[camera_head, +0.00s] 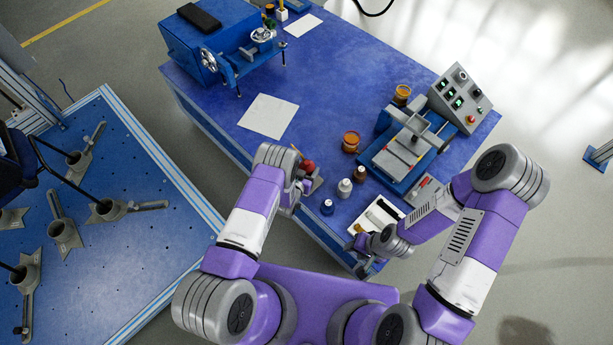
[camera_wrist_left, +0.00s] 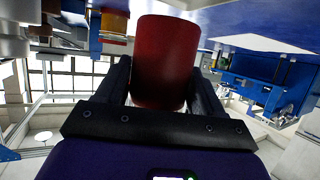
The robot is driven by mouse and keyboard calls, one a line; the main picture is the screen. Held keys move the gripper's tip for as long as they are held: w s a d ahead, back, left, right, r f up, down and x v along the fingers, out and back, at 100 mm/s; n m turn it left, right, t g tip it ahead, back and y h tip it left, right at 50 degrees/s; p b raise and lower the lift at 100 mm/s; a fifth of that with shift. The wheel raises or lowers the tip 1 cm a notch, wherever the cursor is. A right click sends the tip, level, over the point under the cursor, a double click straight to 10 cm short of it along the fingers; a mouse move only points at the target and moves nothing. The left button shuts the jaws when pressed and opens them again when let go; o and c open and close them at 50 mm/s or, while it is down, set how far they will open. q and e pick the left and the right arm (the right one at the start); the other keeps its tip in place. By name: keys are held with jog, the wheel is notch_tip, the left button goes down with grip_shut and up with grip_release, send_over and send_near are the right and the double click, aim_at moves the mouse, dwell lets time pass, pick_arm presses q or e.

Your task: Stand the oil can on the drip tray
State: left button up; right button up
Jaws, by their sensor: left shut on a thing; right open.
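My left gripper (camera_head: 304,181) is shut on a red can (camera_head: 308,166), apparently the oil can, over the near edge of the blue bench. In the left wrist view the red can (camera_wrist_left: 165,62) fills the space between the two dark fingers. Its spout is not clear. A shallow white tray (camera_head: 397,209) with dark and yellow items lies at the bench's near corner. A flat pale square (camera_head: 268,116) lies mid-bench; I cannot tell which of these is the drip tray. My right gripper (camera_head: 364,243) is open beside the white tray's near end.
Small bottles (camera_head: 345,187) and an amber jar (camera_head: 351,141) stand right of the held can. A blue machine (camera_head: 400,155) and a control box (camera_head: 461,99) stand farther right. A blue vise-like unit (camera_head: 215,45) is at the back left. Bench surface around the pale square is clear.

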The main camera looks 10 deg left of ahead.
pick_arm(q)
jog(key=shift+f+b, duration=0.55)
jog(key=shift+f, duration=1.35)
jog(key=shift+f, duration=0.2)
jog(key=o, duration=1.4)
